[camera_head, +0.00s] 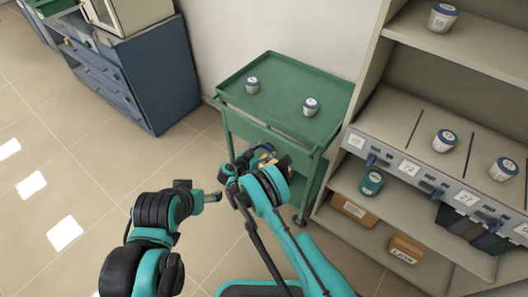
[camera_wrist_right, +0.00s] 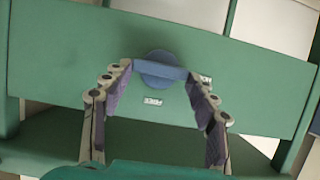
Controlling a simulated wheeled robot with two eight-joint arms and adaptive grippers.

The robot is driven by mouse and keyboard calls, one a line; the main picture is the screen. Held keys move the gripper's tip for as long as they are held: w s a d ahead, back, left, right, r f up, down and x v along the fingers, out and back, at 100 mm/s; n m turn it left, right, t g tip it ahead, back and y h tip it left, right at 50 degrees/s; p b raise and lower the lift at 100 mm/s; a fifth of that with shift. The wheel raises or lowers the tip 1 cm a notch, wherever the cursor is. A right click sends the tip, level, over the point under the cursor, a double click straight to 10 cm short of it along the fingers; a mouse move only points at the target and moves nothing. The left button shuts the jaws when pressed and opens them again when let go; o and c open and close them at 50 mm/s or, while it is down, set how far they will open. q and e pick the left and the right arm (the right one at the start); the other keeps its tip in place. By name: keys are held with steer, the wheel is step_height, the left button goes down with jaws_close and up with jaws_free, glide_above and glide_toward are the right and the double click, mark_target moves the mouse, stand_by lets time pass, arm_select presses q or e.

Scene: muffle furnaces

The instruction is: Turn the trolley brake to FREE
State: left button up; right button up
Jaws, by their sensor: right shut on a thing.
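The green trolley (camera_head: 290,68) stands against the wall in the head view. In the right wrist view its green panel (camera_wrist_right: 60,60) carries the brake, a round blue knob (camera_wrist_right: 160,58) with a straight bar across it. My right gripper (camera_head: 252,160) is at the trolley's near side. Its two fingers are shut on the ends of the bar, which lies nearly level in the right wrist view. A small label (camera_wrist_right: 153,101) sits below the knob, and another (camera_wrist_right: 205,78) is partly hidden by the right finger. My left gripper (camera_head: 213,197) is away from the trolley; its fingers are unclear.
Two lidded jars (camera_head: 252,85) (camera_head: 311,106) stand on the trolley's top. A shelf unit (camera_head: 390,105) with jars, numbered slots and boxes is close on the right. A blue cabinet (camera_head: 150,75) stands at the back left. The tiled floor at left is clear.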

steer(key=m, duration=0.1)
steer(key=m+t+y, duration=0.1)
steer(key=shift+s+d+m, duration=0.15)
steer(key=shift+d+m, duration=0.1)
steer(key=shift+m, duration=0.05)
steer(key=shift+s+d+f+m+t+y, duration=0.1)
steer(key=shift+m+t+y, duration=0.2)
steer(key=shift+m, duration=0.2)
steer(key=shift+f+m+t+y, duration=0.1)
steer(key=shift+m+t+y, duration=0.2)
steer(key=shift+m, duration=0.2)
steer(key=o, duration=1.2)
steer(key=shift+c, duration=0.2)
step_height(320, 180, up, 10)
